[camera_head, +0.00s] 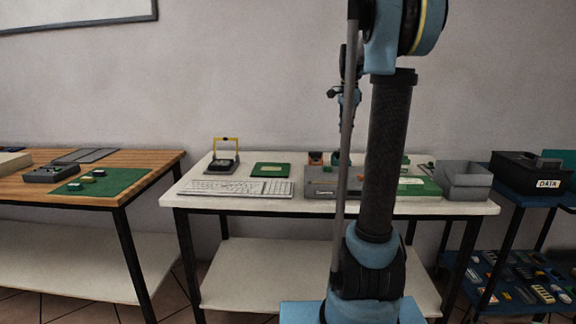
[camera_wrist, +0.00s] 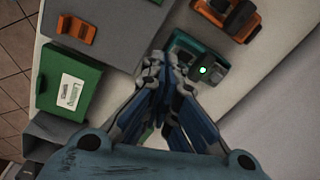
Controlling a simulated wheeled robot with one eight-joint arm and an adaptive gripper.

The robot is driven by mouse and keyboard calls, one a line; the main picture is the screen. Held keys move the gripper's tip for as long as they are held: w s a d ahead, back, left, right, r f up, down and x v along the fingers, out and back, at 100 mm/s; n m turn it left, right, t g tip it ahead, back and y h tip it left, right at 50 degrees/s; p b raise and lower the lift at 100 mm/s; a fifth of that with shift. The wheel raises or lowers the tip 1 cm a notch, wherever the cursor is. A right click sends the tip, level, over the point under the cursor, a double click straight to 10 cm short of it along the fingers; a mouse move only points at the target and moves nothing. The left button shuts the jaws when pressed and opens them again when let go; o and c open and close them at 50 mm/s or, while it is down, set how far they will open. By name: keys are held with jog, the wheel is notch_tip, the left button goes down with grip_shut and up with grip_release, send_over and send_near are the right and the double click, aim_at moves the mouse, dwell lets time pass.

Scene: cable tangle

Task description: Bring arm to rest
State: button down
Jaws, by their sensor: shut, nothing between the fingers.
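My gripper (camera_wrist: 163,72) shows in the wrist view with its blue and grey fingers drawn together, shut and empty. It points down over the white table, with its tips just beside a teal device (camera_wrist: 195,62) that has a lit green spot; I cannot tell whether they touch. In the head view my blue and black arm stands upright in front of the white table (camera_head: 330,206). The wrist part shows small behind it, above the table, and the fingertips are hard to make out there.
A white keyboard (camera_head: 236,187), a device with a yellow frame (camera_head: 222,160) and a green board (camera_head: 270,170) lie on the table's left. A grey bin (camera_head: 463,181) stands right; a black DATA box (camera_head: 530,173) is beyond it. A wooden table (camera_head: 150,160) stands left.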

jog(key=s+a+f+n, duration=0.2)
jog(key=s+f+n, duration=0.3)
jog(key=s+f, duration=0.3)
jog(key=s+a+f+n+t, duration=0.1)
jog(key=s+a+f+n, duration=0.1)
jog(key=s+f+n, duration=0.3)
jog(key=s+a+f+n, duration=0.2)
jog(key=s+f+n, duration=0.3)
jog(key=s+f, duration=0.7)
jog(key=s, duration=1.1)
jog(key=shift+s+f+n, duration=0.25)
jog(key=shift+n, duration=0.05)
jog(key=shift+w+f, duration=0.2)
jog(key=shift+w, duration=0.25)
